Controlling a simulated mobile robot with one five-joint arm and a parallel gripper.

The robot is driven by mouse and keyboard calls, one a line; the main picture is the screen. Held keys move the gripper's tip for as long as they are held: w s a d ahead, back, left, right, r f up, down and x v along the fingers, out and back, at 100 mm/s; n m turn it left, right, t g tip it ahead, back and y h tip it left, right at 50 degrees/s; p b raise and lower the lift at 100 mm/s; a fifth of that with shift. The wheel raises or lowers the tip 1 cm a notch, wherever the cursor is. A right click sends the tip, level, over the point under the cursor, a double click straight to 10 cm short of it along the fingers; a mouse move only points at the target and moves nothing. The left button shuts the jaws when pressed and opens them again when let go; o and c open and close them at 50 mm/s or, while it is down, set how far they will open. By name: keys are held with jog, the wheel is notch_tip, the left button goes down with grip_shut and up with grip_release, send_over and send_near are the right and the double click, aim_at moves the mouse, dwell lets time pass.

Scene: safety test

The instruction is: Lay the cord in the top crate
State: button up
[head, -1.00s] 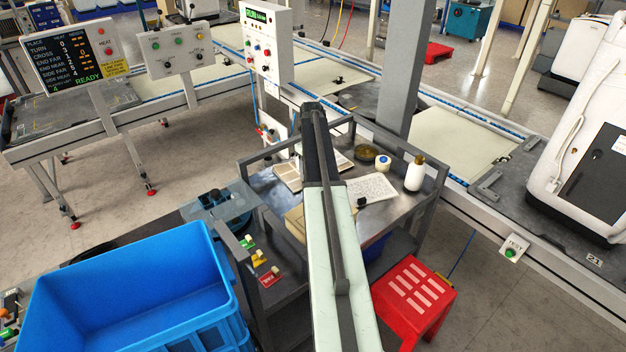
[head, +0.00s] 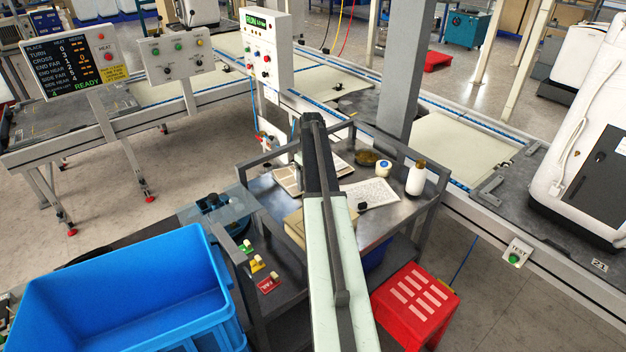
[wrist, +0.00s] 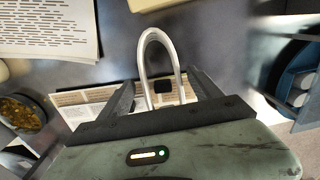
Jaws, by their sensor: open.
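The top crate (head: 215,262) is a blue open bin on a stack at the lower left of the head view. The part of its inside that shows looks empty. My gripper (wrist: 163,85) is open in the wrist view, with two dark fingers apart above the cart. A pale loop (wrist: 146,50) shows between and beyond the fingers; it may be the cord, but I cannot tell whether it touches them. In the head view my arm hides the gripper. A white cord-like line (head: 571,120) also runs down the white machine at the right.
The grey cart (head: 385,220) holds a printed sheet (head: 372,193), a white bottle (head: 415,179), a brass dish (head: 367,158) and open booklets (head: 287,180). A red stool (head: 415,305) stands at the right. A grey column (head: 397,80) rises behind.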

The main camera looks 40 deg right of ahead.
notch_tip(320, 180, up, 12)
jog(key=p, duration=1.2)
jog(key=shift+d+r, duration=0.15)
jog(key=shift+o, duration=0.5)
jog(key=f+t+b, duration=0.1)
jog(key=f+b, duration=0.1)
jog(key=b, duration=0.1)
jog(key=s+a+f+t+b, duration=0.1)
jog(key=f+t+b, duration=0.1)
jog(key=f+b, duration=0.1)
jog(key=s+a+f+t+h+b, duration=0.1)
jog(key=f+b, duration=0.1)
jog(key=b, duration=0.1)
jog(key=shift+f+t, duration=0.2)
jog(key=shift+t, duration=0.1)
jog(key=shift+d, duration=0.25)
jog(key=b+x, duration=0.7)
jog(key=shift+s+d+f+b, duration=0.1)
jog(key=shift+d+f+b, duration=0.2)
jog(key=shift+f, duration=0.2)
jog(key=shift+r, duration=0.2)
